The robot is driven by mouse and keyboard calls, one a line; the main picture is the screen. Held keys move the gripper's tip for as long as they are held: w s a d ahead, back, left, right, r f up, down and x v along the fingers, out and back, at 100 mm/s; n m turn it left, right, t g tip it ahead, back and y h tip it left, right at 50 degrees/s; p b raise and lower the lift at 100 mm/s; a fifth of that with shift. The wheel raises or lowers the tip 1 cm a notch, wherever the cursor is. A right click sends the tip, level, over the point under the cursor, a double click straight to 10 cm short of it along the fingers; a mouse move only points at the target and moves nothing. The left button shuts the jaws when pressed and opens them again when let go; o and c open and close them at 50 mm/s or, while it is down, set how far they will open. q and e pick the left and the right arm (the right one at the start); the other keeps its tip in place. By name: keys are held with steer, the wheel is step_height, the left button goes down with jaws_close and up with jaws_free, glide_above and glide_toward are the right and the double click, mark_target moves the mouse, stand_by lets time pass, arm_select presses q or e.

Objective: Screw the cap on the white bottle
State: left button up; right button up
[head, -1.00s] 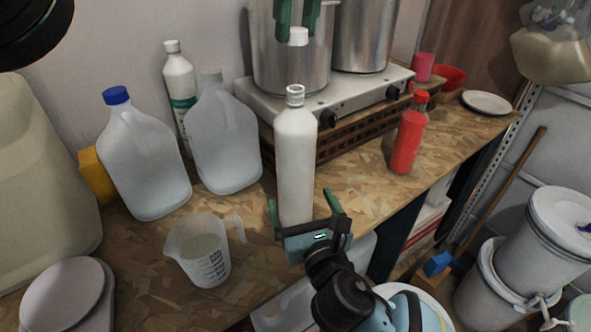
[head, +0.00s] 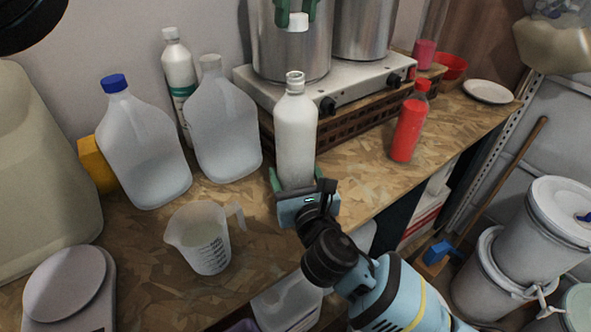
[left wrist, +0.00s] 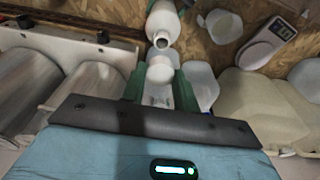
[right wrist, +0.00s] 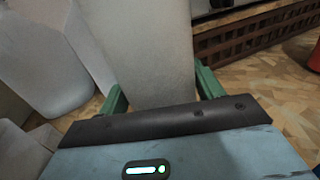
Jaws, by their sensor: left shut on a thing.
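The white bottle (head: 295,140) stands upright and uncapped on the workbench in the head view. Its open neck also shows in the left wrist view (left wrist: 163,40). My left gripper (head: 296,10) is shut on the white cap (head: 298,22), holding it above the bottle and apart from its neck. The cap also shows between the green fingers in the left wrist view (left wrist: 160,72). My right gripper (head: 306,190) is low at the bottle, with open fingers either side of its lower body. The right wrist view shows the bottle (right wrist: 150,50) between these fingers. The bottle's base is hidden.
A clear jug with a blue cap (head: 145,150), another jug (head: 222,130) and a measuring cup (head: 200,240) stand left of the bottle. A hotplate (head: 350,90) with pots is behind. A red bottle (head: 408,128) stands to the right, with bare bench (head: 355,180) between.

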steer(key=c, duration=0.8)
arm_select(q)
glide_above(297, 95)
steer(key=w, duration=0.1)
steer(key=shift+f, duration=2.5)
steer(key=shift+f, duration=0.1)
steer(key=shift+f, duration=0.8)
steer(key=shift+f, duration=0.55)
